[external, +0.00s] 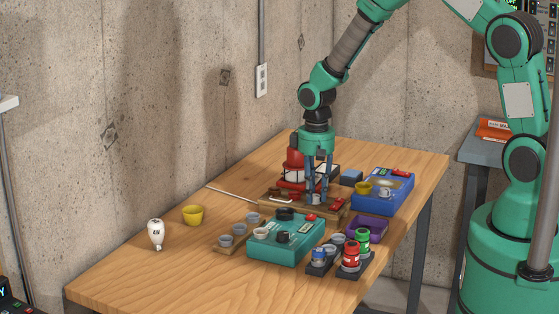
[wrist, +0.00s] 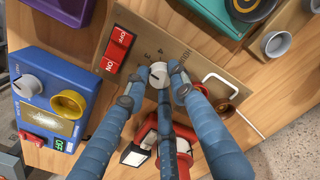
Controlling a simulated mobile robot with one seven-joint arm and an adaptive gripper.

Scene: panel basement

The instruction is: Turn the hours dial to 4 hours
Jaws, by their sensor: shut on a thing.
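The pale grey hours dial (wrist: 158,75) sits on a brown panel (wrist: 145,33) in the wrist view, with small dark marks around it. Which mark it points to is too small to tell. My gripper (wrist: 156,88) is shut on the dial, its blue fingers closed around it from the sides and below. In the external view my gripper (external: 317,194) reaches straight down to the panel (external: 275,202) in the middle of the table. The fingers partly hide the dial there.
A red ON/OFF switch (wrist: 117,48) is beside the dial. A blue box (external: 378,205) with a knob and yellow cup stands to the right in the external view, and a teal box (external: 285,250) in front. A red and white object (external: 294,158) is close behind my gripper.

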